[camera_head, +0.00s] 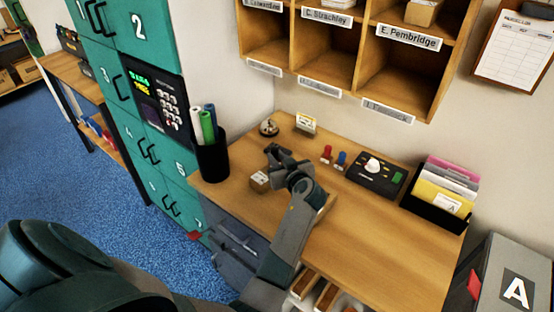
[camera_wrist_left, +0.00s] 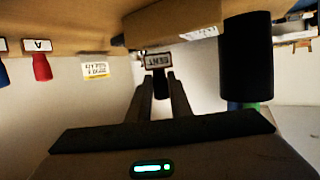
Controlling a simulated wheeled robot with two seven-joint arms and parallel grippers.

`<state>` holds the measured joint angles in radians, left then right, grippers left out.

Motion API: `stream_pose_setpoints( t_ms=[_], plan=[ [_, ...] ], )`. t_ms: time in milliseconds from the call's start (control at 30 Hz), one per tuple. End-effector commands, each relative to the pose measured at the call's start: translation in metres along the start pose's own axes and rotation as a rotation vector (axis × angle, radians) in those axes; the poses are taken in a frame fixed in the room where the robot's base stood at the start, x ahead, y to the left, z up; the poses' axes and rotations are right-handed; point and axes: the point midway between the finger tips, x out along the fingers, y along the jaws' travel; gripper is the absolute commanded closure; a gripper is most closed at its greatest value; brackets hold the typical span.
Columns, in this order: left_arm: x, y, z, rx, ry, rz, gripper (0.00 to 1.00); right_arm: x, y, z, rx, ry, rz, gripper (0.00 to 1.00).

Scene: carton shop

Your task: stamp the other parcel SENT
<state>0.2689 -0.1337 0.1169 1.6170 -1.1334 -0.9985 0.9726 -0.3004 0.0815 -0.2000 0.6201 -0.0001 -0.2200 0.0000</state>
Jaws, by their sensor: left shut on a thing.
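My left gripper (camera_head: 272,153) is over the desk (camera_head: 400,245), shut on a dark stamp. In the left wrist view the stamp's end plate (camera_wrist_left: 158,61) reads SENT and sits between the fingertips (camera_wrist_left: 160,84). A small brown parcel (camera_head: 260,182) lies on the desk just below and left of the gripper in the head view. A brown parcel with a white label also shows in the wrist view (camera_wrist_left: 172,20), close by the stamp. Its upper face is too small to read. My right gripper is not in view.
A red stamp (camera_head: 326,153) and a blue stamp (camera_head: 341,160) stand beside a dark device (camera_head: 375,174). A black pen cup (camera_head: 212,160) stands at the left edge, a folder holder (camera_head: 436,208) at the right. Pigeonholes (camera_head: 331,56) hang above.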

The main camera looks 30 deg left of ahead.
Motion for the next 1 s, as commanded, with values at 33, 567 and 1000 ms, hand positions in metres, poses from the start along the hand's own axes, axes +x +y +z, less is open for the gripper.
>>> stream_pose_setpoints(
  t_ms=[33,567,1000],
  plan=[
    [-0.002,0.0,-0.006,-0.001,0.001,0.0,0.96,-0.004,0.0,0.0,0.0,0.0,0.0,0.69],
    [-0.012,0.001,-0.04,-0.002,0.002,0.001,0.96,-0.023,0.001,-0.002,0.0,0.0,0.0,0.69],
    [-0.016,0.001,-0.053,-0.001,0.002,0.001,0.96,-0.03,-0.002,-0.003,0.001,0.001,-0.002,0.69]
  ],
)
